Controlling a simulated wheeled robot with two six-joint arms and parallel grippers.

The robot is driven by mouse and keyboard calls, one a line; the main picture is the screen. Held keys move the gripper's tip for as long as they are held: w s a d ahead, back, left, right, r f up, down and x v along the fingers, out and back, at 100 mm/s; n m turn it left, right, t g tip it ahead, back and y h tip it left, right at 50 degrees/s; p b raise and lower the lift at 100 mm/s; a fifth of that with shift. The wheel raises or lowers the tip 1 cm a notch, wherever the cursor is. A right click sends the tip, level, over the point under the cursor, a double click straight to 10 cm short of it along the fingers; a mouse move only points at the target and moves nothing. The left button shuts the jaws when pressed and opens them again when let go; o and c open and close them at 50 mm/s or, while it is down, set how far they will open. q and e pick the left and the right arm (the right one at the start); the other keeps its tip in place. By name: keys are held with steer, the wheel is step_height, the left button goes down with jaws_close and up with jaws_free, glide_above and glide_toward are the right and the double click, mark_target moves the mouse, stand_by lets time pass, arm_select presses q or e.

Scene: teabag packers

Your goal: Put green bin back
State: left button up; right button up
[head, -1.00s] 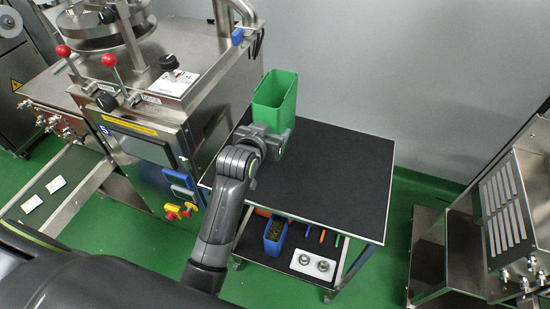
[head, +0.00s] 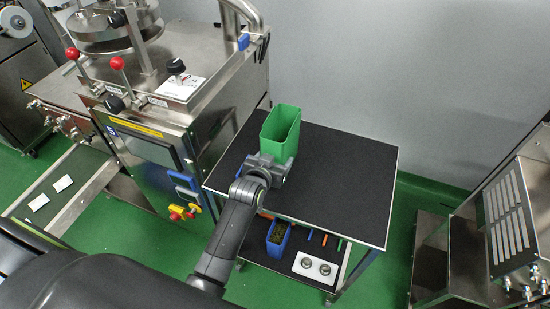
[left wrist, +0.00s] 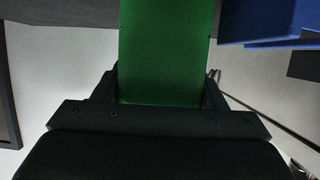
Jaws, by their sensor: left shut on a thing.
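The green bin (head: 281,134) is upright and open at the top, at the back left part of the black-topped cart (head: 335,180). In the head view my left gripper (head: 268,165) is at the bin's near side, shut on it. The left wrist view shows the green bin (left wrist: 165,50) between the two dark fingers of my left gripper (left wrist: 160,95). I cannot tell whether the bin's base touches the cart top. My right gripper is in neither view.
A steel machine (head: 165,110) with red-knobbed levers stands left of the cart. The cart's lower shelf holds a blue bin (head: 278,238), several coloured tools and a white plate (head: 315,267). Another steel machine (head: 508,215) stands at the right.

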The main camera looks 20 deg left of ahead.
arm_select(q)
steer(key=shift+f, duration=0.1)
steer(key=o, duration=1.3)
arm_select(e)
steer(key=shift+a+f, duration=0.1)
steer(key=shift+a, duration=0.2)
arm_select(q)
steer(key=shift+s+r, duration=0.15)
steer(key=shift+r, duration=0.15)
steer(key=p+v, duration=0.9)
steer(key=v, duration=0.2)
steer(key=shift+s, duration=0.4)
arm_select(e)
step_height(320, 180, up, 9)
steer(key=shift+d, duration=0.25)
